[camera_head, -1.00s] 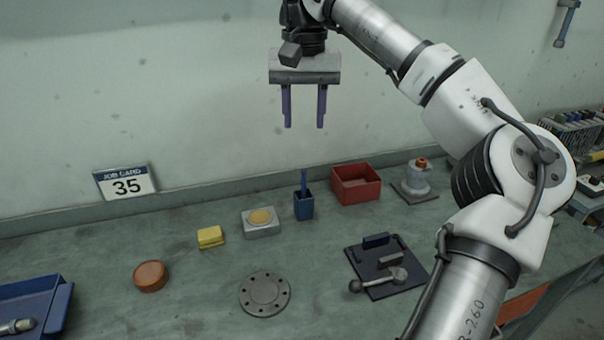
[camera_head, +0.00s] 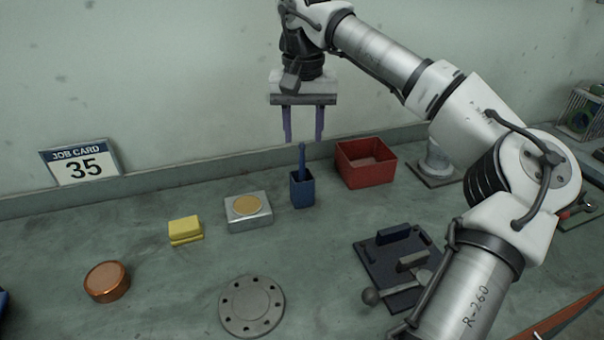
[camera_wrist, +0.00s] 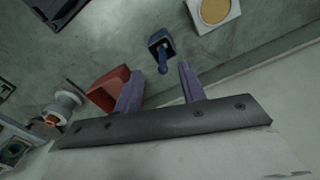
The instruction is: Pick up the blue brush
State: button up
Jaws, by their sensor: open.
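The blue brush (camera_head: 302,158) stands upright in a dark blue square holder (camera_head: 302,190) on the bench. Its handle sticks up above the holder, and the part inside is hidden. My gripper (camera_head: 303,139) is open and empty, fingers pointing down. In the head view its fingertips appear just above and on either side of the handle's top. In the wrist view the brush (camera_wrist: 162,62) and its holder (camera_wrist: 158,38) show beyond the fingertips (camera_wrist: 160,70), roughly between them. The fingers do not appear to touch the brush.
A red bin (camera_head: 365,168) stands close to the right of the holder. A grey block with a yellow disc (camera_head: 248,212) is close to its left. A yellow sponge-like block (camera_head: 185,230), copper disc (camera_head: 107,282), round flange (camera_head: 251,306) and dark plate (camera_head: 385,262) lie nearer.

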aim_at(302, 143)
jog(key=shift+w+a+f+p, duration=0.1)
jog(key=shift+f+p, duration=0.1)
jog(key=shift+f, duration=0.9)
jog(key=shift+w+d+f+p, duration=0.1)
jog(key=shift+w+f+p, duration=0.1)
jog(key=shift+f, duration=0.85)
jog(key=shift+w+a+f+p, duration=0.1)
jog(key=shift+f+p, duration=0.1)
jog(key=shift+f, duration=0.9)
grip_shut()
